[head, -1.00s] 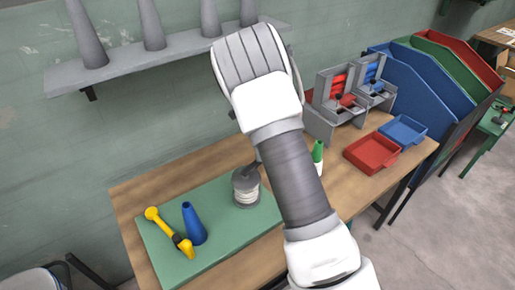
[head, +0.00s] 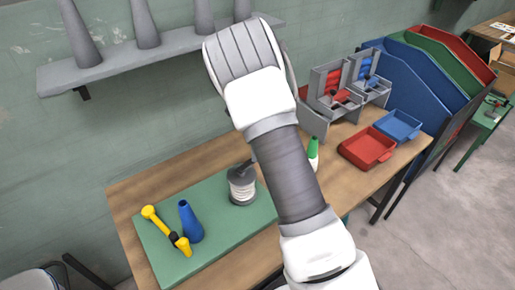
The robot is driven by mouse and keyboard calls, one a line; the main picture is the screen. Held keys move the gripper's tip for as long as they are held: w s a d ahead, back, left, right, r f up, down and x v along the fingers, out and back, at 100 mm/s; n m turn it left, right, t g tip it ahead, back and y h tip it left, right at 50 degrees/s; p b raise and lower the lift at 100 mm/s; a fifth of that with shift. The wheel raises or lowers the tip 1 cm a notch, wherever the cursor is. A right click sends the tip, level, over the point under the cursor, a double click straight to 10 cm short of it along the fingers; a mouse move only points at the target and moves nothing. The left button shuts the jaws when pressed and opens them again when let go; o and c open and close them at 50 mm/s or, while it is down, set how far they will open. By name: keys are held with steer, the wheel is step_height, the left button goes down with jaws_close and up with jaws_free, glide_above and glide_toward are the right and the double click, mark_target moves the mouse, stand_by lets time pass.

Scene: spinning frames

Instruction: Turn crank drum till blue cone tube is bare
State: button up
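A blue cone tube (head: 191,224) stands upright on a green mat (head: 160,250) on the wooden table. I see only plain blue on it, but it is too small to tell whether thread is on it. A grey drum (head: 242,186) with pale winding stands to its right on the mat. A dark grey piece at the drum's top may be its crank or part of my arm; I cannot tell. My arm rises in front of the table, just right of the drum. My gripper does not show clearly.
A green-and-white bottle (head: 313,153), a grey stand with red and blue parts (head: 345,85), a red tray (head: 367,148) and a blue tray (head: 398,126) are to the right. Grey cones stand on a wall shelf (head: 110,72).

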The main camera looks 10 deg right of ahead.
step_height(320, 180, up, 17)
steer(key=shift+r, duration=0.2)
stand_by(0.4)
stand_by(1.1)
